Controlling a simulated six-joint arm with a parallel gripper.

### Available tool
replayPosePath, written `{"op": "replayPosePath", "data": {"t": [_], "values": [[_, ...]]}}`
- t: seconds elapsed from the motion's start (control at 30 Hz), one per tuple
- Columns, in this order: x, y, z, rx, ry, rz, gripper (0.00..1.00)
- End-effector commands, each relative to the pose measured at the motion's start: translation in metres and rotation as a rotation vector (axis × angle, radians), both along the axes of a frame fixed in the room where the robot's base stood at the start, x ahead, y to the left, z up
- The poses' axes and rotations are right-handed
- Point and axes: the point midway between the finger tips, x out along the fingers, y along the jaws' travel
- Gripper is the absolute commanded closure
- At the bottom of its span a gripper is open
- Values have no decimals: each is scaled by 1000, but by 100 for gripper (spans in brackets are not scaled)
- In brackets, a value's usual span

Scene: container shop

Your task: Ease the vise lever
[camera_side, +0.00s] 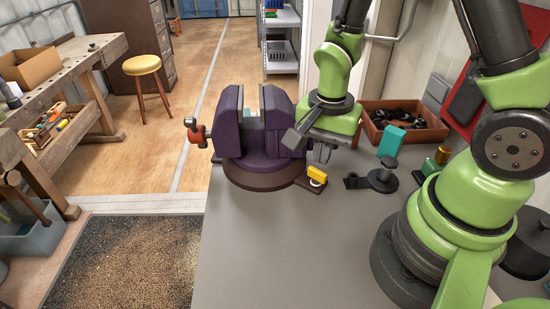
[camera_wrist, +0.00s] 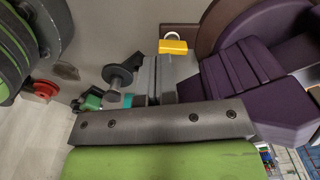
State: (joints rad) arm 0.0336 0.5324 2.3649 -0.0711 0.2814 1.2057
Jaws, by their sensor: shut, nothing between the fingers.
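The purple vise (camera_side: 236,128) stands on a round dark base on the grey bench, its two jaws apart with a gap between them. Its lever (camera_side: 196,132), with an orange-red part and grey knobs, sticks out on the left side over the bench edge. My gripper (camera_side: 322,158) is to the right of the vise, pointing down, shut and empty, apart from the lever on the opposite side. In the wrist view the shut grey fingers (camera_wrist: 155,78) show beside the purple vise body (camera_wrist: 245,65); the lever is not visible there.
A yellow block (camera_side: 317,173) lies beside the vise base, below my gripper. A dark knobbed part (camera_side: 383,178), a teal block (camera_side: 391,140) and a brown bin (camera_side: 372,118) of dark parts stand to the right. The bench front (camera_side: 290,250) is clear.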

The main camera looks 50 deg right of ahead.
Motion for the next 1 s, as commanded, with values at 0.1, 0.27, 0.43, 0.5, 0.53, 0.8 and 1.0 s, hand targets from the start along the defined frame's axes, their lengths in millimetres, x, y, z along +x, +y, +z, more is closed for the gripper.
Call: {"op": "replayPosePath", "data": {"t": [0.1,0.27,0.43,0.5,0.53,0.8,1.0], "values": [[0,0,-9,0,5,2,100],[-1,1,-29,0,7,1,100],[-1,1,-51,0,6,0,100],[-1,1,-58,1,5,1,100],[-1,1,-60,0,5,1,100],[0,1,-69,0,1,0,100],[0,1,-69,0,1,0,100]]}}
